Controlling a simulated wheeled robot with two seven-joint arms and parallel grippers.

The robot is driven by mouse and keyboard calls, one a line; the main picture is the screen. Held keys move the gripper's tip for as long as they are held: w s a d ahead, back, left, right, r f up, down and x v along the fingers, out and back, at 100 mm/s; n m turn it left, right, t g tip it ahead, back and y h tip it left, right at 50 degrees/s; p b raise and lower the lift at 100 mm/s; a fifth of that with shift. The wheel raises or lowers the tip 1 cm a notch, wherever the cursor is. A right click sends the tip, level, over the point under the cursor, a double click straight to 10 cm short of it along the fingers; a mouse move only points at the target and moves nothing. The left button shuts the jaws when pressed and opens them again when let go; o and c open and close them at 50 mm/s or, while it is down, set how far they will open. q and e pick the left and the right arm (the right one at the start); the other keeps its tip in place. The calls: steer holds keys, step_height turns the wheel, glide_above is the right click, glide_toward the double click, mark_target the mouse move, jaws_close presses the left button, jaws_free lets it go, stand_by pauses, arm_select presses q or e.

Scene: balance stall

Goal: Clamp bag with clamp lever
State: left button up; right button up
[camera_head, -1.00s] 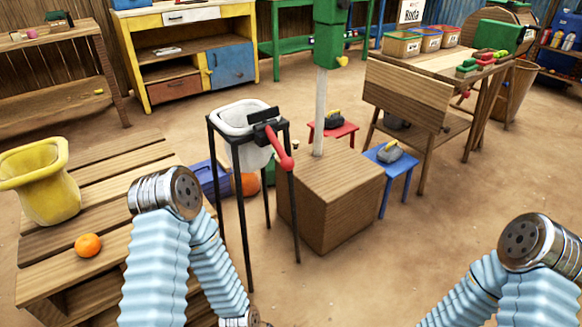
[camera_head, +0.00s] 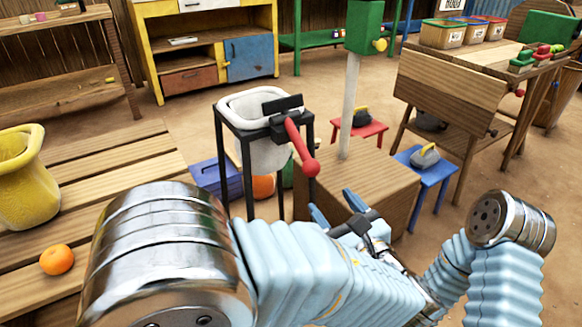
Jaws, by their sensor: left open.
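The white bag (camera_head: 264,152) hangs in a black four-legged stand (camera_head: 224,170), its mouth folded over the top frame. The clamp lever (camera_head: 297,142), a red bar with a round red knob, comes off a black clamp block at the stand's front right. It slants down to the right, outside the bag. My left gripper (camera_head: 331,201) has its blue fingers apart and empty, a little below and right of the red knob, in front of the wooden box. My right arm shows at the lower right; its gripper is not in view.
A wooden box (camera_head: 365,185) with a green-topped post (camera_head: 348,100) stands right of the stand. A slatted bench at left holds a yellow pot (camera_head: 25,185) and an orange (camera_head: 57,260).

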mark_target(313, 170)
arm_select(q)
steer(key=shift+t, duration=0.3)
steer(key=x, duration=0.9)
steer(key=r+x, duration=0.1)
steer(key=x, duration=0.3)
steer(key=shift+w+r, duration=0.1)
steer(key=shift+w, duration=0.15)
jaws_close()
